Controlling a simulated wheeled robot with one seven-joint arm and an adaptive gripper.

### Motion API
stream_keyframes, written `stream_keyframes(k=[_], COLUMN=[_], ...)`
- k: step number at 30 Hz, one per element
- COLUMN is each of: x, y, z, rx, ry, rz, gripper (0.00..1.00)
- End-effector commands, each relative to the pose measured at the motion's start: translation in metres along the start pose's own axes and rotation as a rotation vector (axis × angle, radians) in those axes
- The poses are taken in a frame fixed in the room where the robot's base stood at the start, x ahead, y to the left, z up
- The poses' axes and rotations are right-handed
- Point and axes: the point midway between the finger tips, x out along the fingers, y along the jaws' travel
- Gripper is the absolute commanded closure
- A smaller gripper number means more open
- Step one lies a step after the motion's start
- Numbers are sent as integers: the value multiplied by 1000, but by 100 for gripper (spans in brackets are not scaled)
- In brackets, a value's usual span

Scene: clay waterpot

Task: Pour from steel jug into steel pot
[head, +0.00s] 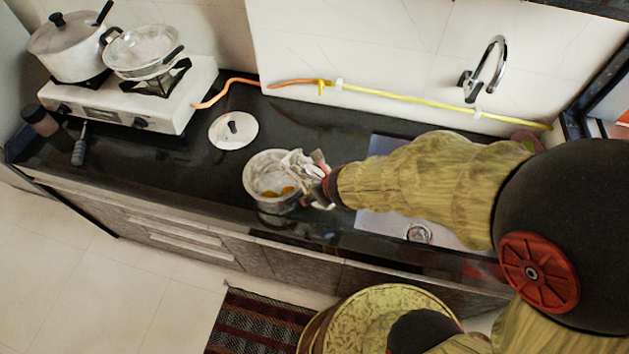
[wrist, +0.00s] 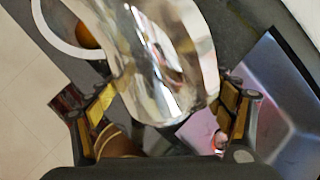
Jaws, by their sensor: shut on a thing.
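The steel pot (head: 252,183) stands open on the black counter, with a few orange-brown pieces in it. Part of its rim shows at the upper left of the wrist view (wrist: 47,35). My gripper (head: 322,186) is just right of the pot and shut on the shiny steel jug (head: 303,163). In the wrist view the jug (wrist: 165,50) lies between the two yellow-padded fingers. The jug appears tilted towards the pot, close to its right rim. I cannot tell whether they touch or whether anything flows out. My gripper hides part of the jug.
A lid (head: 233,131) lies on the counter behind the pot. A white stove (head: 150,100) with a large lidded pot (head: 77,50) and a pan (head: 143,50) stands at the left. The sink (head: 380,222) is under my arm. A tap (head: 487,70) is behind.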

Motion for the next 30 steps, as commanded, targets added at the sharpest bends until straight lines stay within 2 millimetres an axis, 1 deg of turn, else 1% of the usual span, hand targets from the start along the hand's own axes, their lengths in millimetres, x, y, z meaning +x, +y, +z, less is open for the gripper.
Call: stream_keyframes(k=[8, 30], x=[-2, -3], y=[-1, -3], z=[1, -4], rx=[-12, -61], ry=[20, 108], rz=[-10, -47], gripper=[63, 63])
